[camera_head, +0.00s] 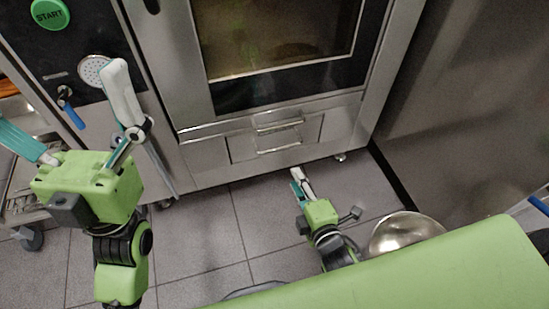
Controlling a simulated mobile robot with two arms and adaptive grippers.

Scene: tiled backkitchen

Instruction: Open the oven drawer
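The oven drawer (243,147) is a steel front low on the oven, below the glass door. It looks shut, flush with the panel around it. Two bright horizontal bars show at its middle, an upper bar (279,125) and a lower bar (279,148). My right gripper (294,176) is below the lower bar, in front of the oven's base, apart from the bars as far as I can see. Its white and teal fingers lie close together in this view; the gap is unclear. My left gripper (68,112) is at the left, fingers spread wide and empty.
A shiny metal bowl (405,232) shows at the lower right, near my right arm. A steel cabinet wall (465,110) stands right of the oven. A wheeled cart (28,205) is at the left. Tiled floor (205,235) is clear between my arms.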

